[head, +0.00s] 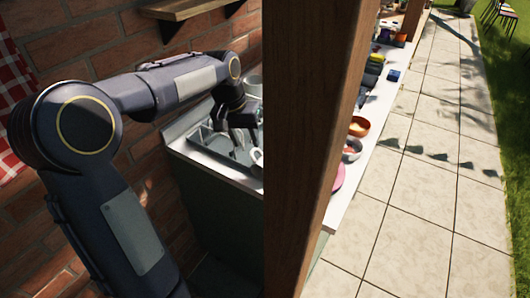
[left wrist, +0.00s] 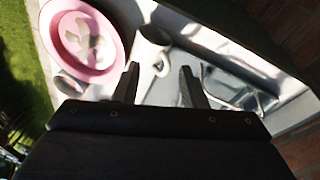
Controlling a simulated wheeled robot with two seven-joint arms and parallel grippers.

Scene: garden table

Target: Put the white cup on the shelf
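My left gripper (head: 238,138) reaches down over the metal sink counter in the head view. In the left wrist view its two fingers (left wrist: 158,86) are apart, with nothing clearly held between them. A white cup-like shape with a curved handle (left wrist: 162,68) lies just beyond the fingertips. A small white piece, perhaps the same cup, shows beside the gripper in the head view (head: 257,156), partly hidden by the wooden post. A wooden shelf (head: 187,9) is on the brick wall, above my left arm. My right gripper is not in view.
A thick wooden post (head: 312,130) blocks the middle of the head view. The sink counter (head: 215,174) holds shiny metal items. A pink dish (left wrist: 112,60) sits left of the fingers in the wrist view. Bowls (head: 358,127) stand on the long white counter (head: 343,205).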

